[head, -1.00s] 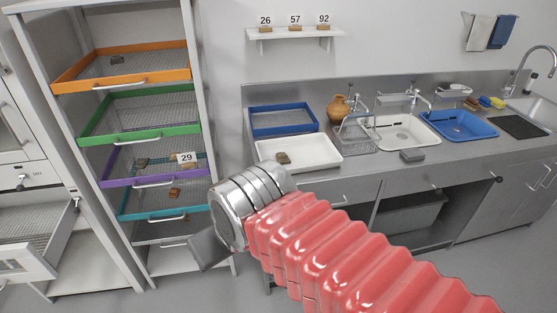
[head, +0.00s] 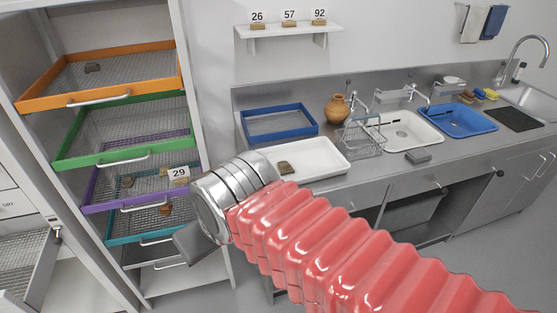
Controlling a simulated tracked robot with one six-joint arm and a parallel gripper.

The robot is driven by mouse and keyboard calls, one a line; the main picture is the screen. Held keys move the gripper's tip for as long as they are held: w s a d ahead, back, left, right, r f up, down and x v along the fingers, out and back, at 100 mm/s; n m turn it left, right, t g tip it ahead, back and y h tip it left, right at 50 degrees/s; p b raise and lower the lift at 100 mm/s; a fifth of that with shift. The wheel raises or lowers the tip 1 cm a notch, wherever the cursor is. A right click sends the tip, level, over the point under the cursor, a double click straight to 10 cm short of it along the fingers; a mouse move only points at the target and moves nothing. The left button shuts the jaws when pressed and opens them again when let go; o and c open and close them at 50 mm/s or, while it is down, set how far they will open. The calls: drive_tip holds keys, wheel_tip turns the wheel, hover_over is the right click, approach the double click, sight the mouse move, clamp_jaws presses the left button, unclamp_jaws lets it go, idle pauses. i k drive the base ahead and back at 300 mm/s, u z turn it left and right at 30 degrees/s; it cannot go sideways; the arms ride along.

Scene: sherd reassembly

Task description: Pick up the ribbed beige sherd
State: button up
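My gripper (head: 196,244) shows only as a grey block below the silver wrist, in front of the rack's lower right side; its fingertips cannot be made out. No sherd is clearly ribbed and beige at this size. A brownish sherd (head: 285,168) lies in the white tray (head: 318,147) on the counter. A dark grey sherd (head: 93,68) lies in the orange drawer (head: 40,101). A brownish sherd (head: 128,181) lies in the purple drawer (head: 95,208), near the "29" label (head: 179,173). A reddish-brown sherd (head: 166,209) lies in the teal drawer (head: 125,241). My gripper touches none visibly.
A green drawer (head: 70,162) shows no sherd. An empty blue tray (head: 279,136) stands behind the white tray. A clay jug (head: 337,108), a wire rack (head: 362,143) and a blue basin (head: 470,132) stand along the counter. Free floor shows at the lower right.

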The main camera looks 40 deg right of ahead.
sight(284, 168)
drive_tip(key=u, duration=0.05)
drive_tip(key=i, duration=1.05)
drive_tip(key=u, duration=0.05)
